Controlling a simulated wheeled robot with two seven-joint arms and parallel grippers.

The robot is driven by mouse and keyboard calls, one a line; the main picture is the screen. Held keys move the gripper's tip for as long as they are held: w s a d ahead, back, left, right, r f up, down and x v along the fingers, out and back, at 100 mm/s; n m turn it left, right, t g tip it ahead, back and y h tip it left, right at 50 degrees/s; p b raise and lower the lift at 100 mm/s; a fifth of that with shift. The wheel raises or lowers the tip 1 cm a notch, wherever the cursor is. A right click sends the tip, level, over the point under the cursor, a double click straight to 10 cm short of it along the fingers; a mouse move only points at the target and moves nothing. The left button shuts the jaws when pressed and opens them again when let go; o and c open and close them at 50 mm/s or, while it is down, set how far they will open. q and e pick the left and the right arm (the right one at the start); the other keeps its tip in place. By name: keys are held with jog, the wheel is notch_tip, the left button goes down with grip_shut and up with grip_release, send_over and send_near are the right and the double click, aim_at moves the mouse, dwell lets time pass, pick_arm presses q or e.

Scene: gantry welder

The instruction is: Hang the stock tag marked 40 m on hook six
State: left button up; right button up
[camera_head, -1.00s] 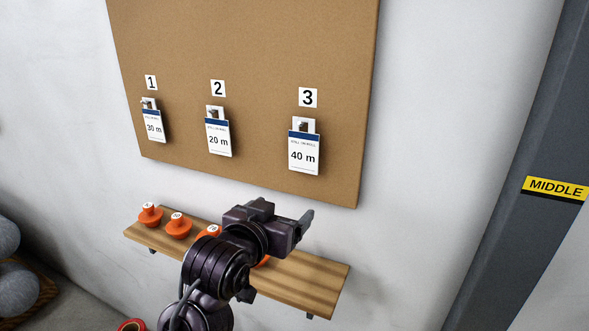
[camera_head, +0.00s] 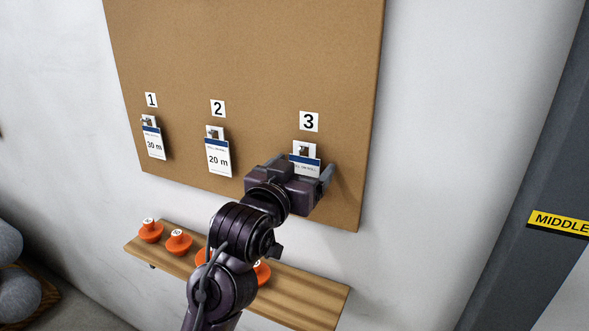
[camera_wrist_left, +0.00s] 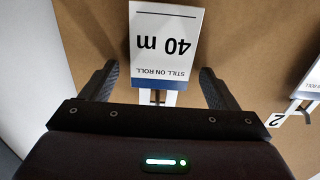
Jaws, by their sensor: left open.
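The 40 m tag (camera_head: 304,165) hangs on the hook under number 3 on the brown board; my gripper hides its lower part in the head view. In the left wrist view the tag (camera_wrist_left: 166,45) appears upside down, its "40 m" readable. My left gripper (camera_head: 305,167) is open, with one finger on each side of the tag. In the left wrist view both fingers (camera_wrist_left: 158,80) stand apart from the tag's edges. Hook six is not in view. My right gripper is not in view.
The 30 m tag (camera_head: 153,143) hangs under number 1 and the 20 m tag (camera_head: 218,157) under number 2 on the board (camera_head: 245,60). A wooden shelf (camera_head: 305,291) with orange knobbed pieces (camera_head: 178,242) is below. A grey post (camera_head: 520,200) stands right.

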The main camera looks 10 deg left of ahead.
pick_arm(q)
jog(key=c, duration=1.2)
jog(key=shift+r+p, duration=0.7)
jog(key=shift+s, duration=0.1)
jog(key=shift+s+a, duration=0.2)
jog(key=shift+s, duration=0.9)
jog(key=shift+s+a, duration=0.25)
jog(key=shift+s, duration=0.85)
jog(key=shift+s+a, duration=0.2)
jog(key=shift+s, duration=0.9)
